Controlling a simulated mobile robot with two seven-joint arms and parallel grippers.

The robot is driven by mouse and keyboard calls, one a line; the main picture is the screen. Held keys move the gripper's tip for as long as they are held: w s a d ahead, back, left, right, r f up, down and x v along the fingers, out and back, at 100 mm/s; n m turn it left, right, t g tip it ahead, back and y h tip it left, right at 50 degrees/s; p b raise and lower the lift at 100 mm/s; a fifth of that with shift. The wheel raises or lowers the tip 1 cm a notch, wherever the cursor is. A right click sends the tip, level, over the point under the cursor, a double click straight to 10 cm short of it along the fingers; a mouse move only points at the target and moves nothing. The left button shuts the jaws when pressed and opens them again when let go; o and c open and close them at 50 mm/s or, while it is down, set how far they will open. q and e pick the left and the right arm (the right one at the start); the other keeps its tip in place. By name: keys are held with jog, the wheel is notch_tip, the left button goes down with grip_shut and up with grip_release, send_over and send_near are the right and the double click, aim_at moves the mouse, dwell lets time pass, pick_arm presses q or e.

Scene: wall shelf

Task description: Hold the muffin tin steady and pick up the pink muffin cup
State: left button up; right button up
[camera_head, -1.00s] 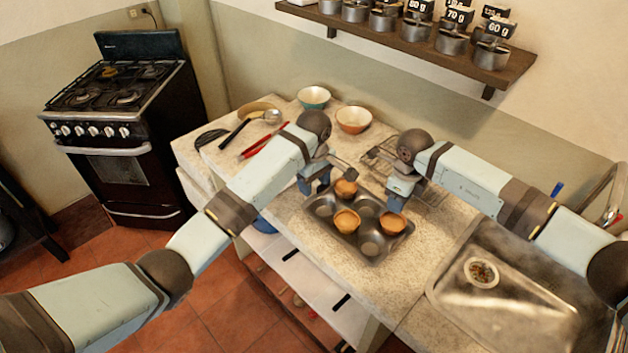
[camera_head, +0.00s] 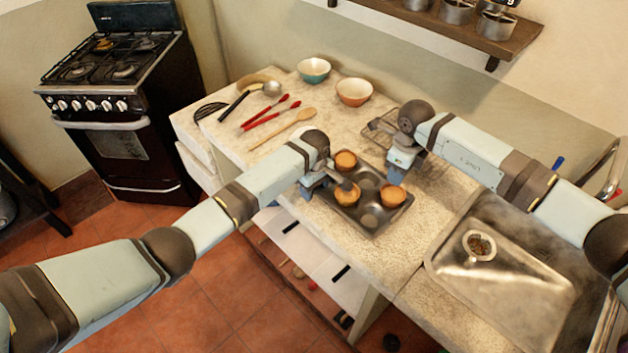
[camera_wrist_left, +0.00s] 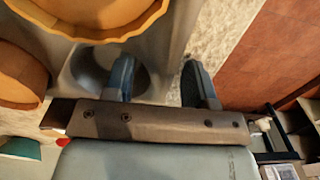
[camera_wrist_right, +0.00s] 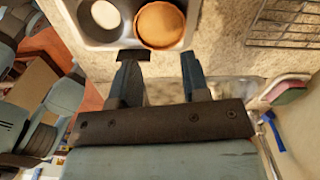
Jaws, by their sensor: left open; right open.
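The grey muffin tin (camera_head: 368,217) lies on the counter, with orange-brown filled cups at the back (camera_head: 345,160), left (camera_head: 347,196) and right (camera_head: 392,195). Its other visible wells look empty. No cup looks clearly pink. My left gripper (camera_head: 327,188) is open at the tin's left edge. In the left wrist view its fingers (camera_wrist_left: 160,82) are apart, one over the tin (camera_wrist_left: 88,70) and one outside its edge. My right gripper (camera_head: 397,166) is open and empty by the tin's far right side. In the right wrist view its fingers (camera_wrist_right: 162,80) point toward the tin's rim; contact is unclear.
A wire rack (camera_head: 380,122) lies behind the right gripper. Bowls (camera_head: 314,70) (camera_head: 353,91), red-handled utensils (camera_head: 265,115) and a wooden spoon (camera_head: 285,128) lie further back. The sink (camera_head: 500,290) is at right. The wall shelf (camera_head: 440,22) hangs above.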

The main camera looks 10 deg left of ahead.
pick_arm(q)
grip_shut()
dwell(0.3)
